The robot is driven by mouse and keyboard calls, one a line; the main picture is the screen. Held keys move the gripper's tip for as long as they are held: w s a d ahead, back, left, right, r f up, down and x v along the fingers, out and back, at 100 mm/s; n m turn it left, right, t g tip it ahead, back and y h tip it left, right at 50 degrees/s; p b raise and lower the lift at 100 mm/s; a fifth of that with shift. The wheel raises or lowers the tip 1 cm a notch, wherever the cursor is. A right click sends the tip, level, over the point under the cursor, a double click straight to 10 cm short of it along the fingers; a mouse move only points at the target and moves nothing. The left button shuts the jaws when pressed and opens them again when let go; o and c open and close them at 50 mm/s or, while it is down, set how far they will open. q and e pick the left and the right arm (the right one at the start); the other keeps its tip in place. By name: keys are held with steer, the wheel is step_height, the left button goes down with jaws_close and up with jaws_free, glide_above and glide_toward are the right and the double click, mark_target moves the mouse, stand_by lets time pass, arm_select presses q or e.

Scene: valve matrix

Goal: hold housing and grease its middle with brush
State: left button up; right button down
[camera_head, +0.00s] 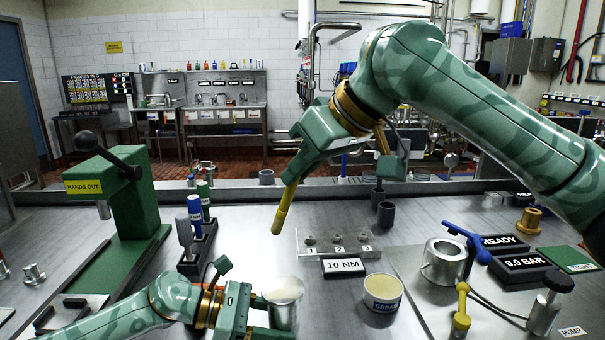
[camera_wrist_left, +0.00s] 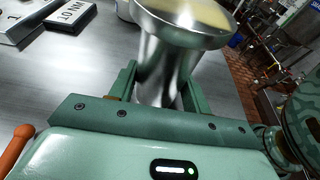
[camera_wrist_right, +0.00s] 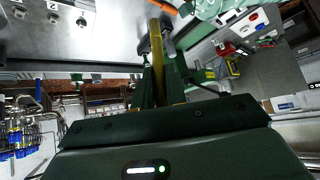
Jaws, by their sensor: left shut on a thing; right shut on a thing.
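The housing (camera_head: 284,292) is a shiny metal cylinder with a wide flange. My left gripper (camera_head: 268,318) is shut around its body and holds it upright at the lower middle of the head view. In the left wrist view the housing (camera_wrist_left: 178,52) stands between the fingers, its flange uppermost. The brush (camera_head: 282,208) has a yellow handle. My right gripper (camera_head: 296,172) is shut on it, and it hangs down, slightly tilted, above the table and apart from the housing. The brush also shows in the right wrist view (camera_wrist_right: 156,55). Its bristles are not clearly visible.
An open grease tub (camera_head: 383,293) stands right of the housing. Behind it are a 10 NM sign (camera_head: 344,267) and a clear numbered plate (camera_head: 338,243). A green press (camera_head: 122,195) and a dark tool rack (camera_head: 198,245) stand left. A metal pot (camera_head: 443,263) stands right.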

steer(key=shift+f, duration=3.85)
steer(key=shift+s, duration=3.1)
steer(key=w+d, duration=0.2)
steer(key=w, duration=0.4)
steer(key=shift+s, duration=3.2)
steer(key=w, duration=0.7)
step_height(320, 180, up, 8)
steer(key=shift+s+a+f, duration=0.15)
steer(key=shift+s+a, duration=0.1)
arm_select(q)
steer(key=o, duration=0.8)
